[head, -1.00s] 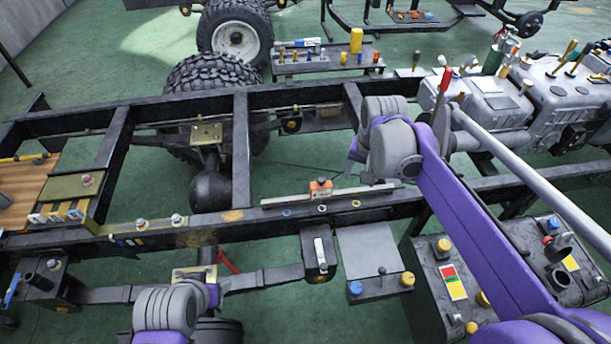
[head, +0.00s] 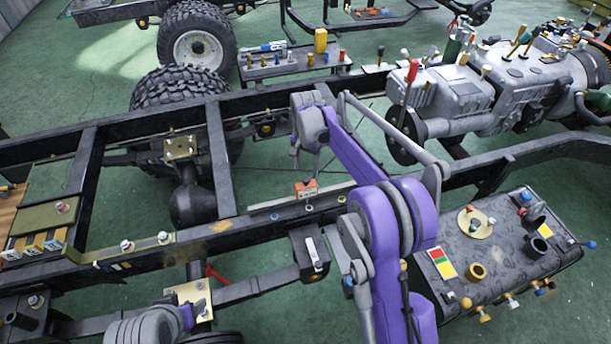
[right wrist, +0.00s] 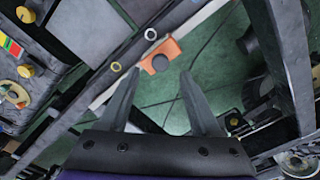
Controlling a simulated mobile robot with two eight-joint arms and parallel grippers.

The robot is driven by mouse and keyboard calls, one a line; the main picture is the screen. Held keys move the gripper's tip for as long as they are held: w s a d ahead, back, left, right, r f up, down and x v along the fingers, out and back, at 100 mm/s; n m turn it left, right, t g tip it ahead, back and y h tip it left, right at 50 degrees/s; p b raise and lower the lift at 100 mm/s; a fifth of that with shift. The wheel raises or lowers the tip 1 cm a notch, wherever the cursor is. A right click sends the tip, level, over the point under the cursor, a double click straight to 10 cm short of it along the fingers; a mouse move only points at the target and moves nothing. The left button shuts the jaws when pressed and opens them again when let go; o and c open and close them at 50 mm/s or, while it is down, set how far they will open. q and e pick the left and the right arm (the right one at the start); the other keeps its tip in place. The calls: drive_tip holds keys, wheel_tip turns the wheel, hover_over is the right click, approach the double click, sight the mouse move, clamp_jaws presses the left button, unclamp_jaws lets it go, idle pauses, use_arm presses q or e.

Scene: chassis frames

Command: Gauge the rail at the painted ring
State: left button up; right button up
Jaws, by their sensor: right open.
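The chassis rail (head: 230,235) runs across the head view, with blue (head: 275,216), white (head: 308,208) and yellow (head: 341,199) rings on it. The white ring (right wrist: 150,34) and yellow ring (right wrist: 116,67) also show in the right wrist view. An orange block with a dark round knob (head: 306,188), apparently the gauge, sits at a pale strip (head: 262,207) along the rail. My right gripper (head: 305,158) is above it, open and empty. In the right wrist view the block (right wrist: 160,50) appears just beyond the open fingertips (right wrist: 160,76). My left wrist is at bottom left; its fingers are hidden.
A dark box with a pale plate (head: 310,250) hangs at the rail's near side. A dark bench with knobs (head: 500,250) stands at right, and the engine (head: 500,90) behind. A tool shelf (head: 290,66) is at the back. Cross members bound open gaps.

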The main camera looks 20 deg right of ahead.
sight(305, 178)
drive_tip(key=shift+f, duration=2.3)
clamp_jaws()
drive_tip(key=shift+a, duration=0.1)
